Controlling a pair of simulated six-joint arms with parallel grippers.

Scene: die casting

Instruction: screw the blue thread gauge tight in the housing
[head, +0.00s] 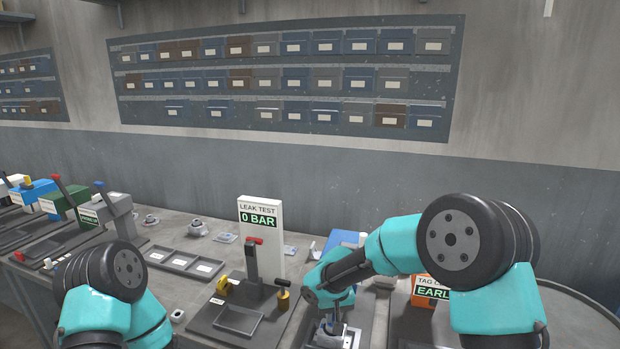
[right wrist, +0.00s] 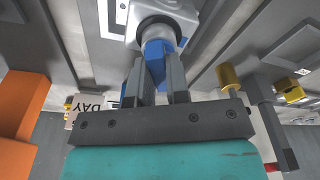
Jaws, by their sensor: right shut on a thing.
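My right gripper (head: 336,326) points down at the bench in the head view, low and right of the middle. In the right wrist view its two grey fingers (right wrist: 157,82) are shut on the blue thread gauge (right wrist: 157,55). The gauge's far end meets the pale grey housing (right wrist: 163,14) at a dark round opening, and how deep it sits is hidden. In the head view the housing (head: 328,341) shows only partly under my gripper. My left arm shows at the lower left, but its gripper is out of view.
A white leak test panel (head: 260,240) reading 0 BAR stands behind a fixture with a red-tipped lever (head: 251,262) and brass clamps, left of my right gripper. An orange box (head: 424,291) stands to the right. A grey tray (head: 183,262) lies on the left bench.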

